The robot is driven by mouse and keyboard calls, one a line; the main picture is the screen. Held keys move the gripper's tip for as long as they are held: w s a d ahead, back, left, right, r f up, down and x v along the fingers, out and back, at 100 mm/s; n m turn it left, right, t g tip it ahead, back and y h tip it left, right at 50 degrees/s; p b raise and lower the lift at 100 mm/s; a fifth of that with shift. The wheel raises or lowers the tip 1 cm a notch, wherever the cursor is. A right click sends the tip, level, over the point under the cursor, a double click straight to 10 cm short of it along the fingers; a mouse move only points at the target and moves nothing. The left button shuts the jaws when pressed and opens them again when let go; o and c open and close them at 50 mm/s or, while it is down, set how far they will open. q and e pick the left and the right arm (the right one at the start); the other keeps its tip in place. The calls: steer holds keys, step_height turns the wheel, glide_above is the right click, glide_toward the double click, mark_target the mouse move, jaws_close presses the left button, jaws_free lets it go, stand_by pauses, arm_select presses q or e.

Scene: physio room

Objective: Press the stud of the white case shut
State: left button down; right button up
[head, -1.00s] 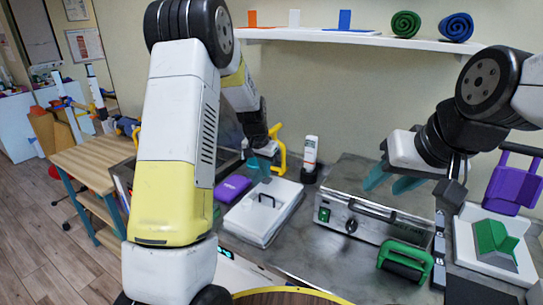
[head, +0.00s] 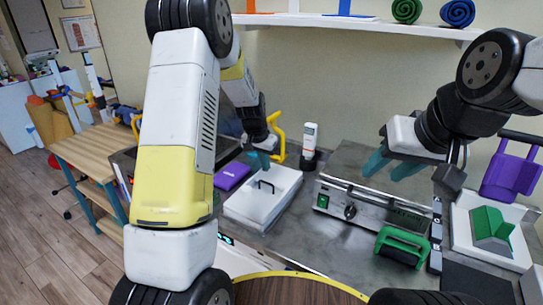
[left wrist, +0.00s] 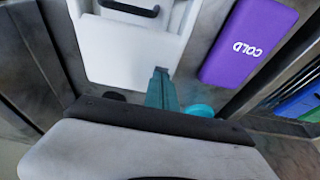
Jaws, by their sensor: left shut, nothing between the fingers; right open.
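The white case (head: 285,187) lies flat on the grey worktop with a black handle (head: 266,184) on top. It also shows in the left wrist view (left wrist: 125,45), cut off by the top edge. I cannot make out its stud. My left gripper (head: 263,165) is shut and empty, at the case's back edge. In the left wrist view its teal fingertips (left wrist: 161,73) overlap the case's rim; I cannot tell whether they touch it. My right gripper (head: 388,166) is open and empty, above the metal appliance to the right.
A purple pack marked COLD (left wrist: 248,40) lies beside the case. A white handheld device (head: 309,140) stands behind it. A metal appliance (head: 375,207) with a green switch is to the right, with a green roller-like tool (head: 402,247) in front. A purple-handled item (head: 510,175) and white tray (head: 462,235) are further right.

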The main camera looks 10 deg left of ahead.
arm_select(q)
steer(key=shift+s+f, duration=0.3)
steer(key=shift+f, duration=0.1)
steer(key=shift+r, duration=0.25)
steer(key=w+v, duration=0.1)
steer(key=v, duration=1.3)
steer(key=shift+w+d+r, duration=0.15)
steer(key=shift+w+r, duration=0.1)
steer(key=shift+w, duration=0.15)
